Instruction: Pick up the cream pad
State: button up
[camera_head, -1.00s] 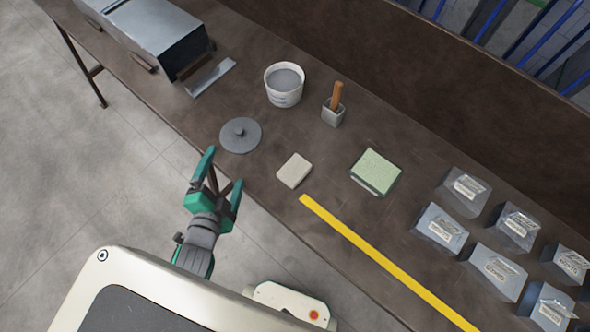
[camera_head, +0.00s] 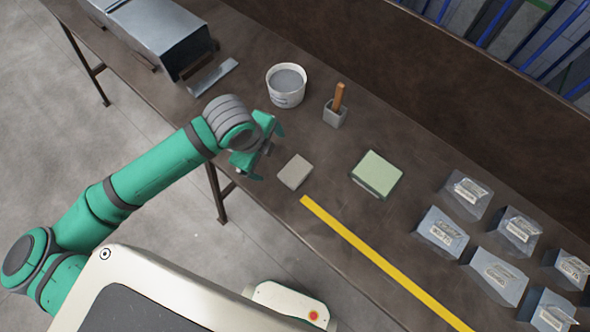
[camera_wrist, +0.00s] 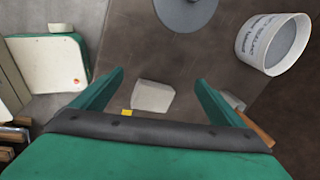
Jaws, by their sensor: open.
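The cream pad (camera_head: 295,171) is a small pale block lying flat on the brown bench, left of the green pad (camera_head: 377,174). It also shows in the wrist view (camera_wrist: 153,96), between and beyond my two fingers. My gripper (camera_head: 268,147) is open and empty, above the bench just up and left of the cream pad, with a gap between them. In the wrist view my gripper (camera_wrist: 160,80) has its green fingers wide apart. The grey round lid is mostly hidden behind my gripper in the head view but shows in the wrist view (camera_wrist: 186,8).
A white bucket (camera_head: 286,86) and a grey holder with a wooden handle (camera_head: 336,108) stand behind. A yellow strip (camera_head: 380,260) runs along the bench's front. Several packaged metal pieces (camera_head: 443,231) stand at right. A metal duct (camera_head: 160,38) lies at far left.

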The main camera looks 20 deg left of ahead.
jog(key=w+d+r+m+g, duration=0.2)
jog(key=d+r+m+g, duration=0.1)
jog(key=d+r, duration=0.3)
send_over(295, 170)
jog(key=shift+y, duration=0.4)
jog(key=f, duration=0.6)
jog(key=shift+w+f, duration=0.2)
jog(key=shift+f, duration=0.2)
jog(key=shift+s+f, duration=0.15)
jog(key=shift+f, duration=1.2)
jog(key=shift+s+f, duration=0.1)
jog(key=shift+f, duration=1.2)
jog(key=c, duration=1.2)
jog(key=shift+o, duration=0.2)
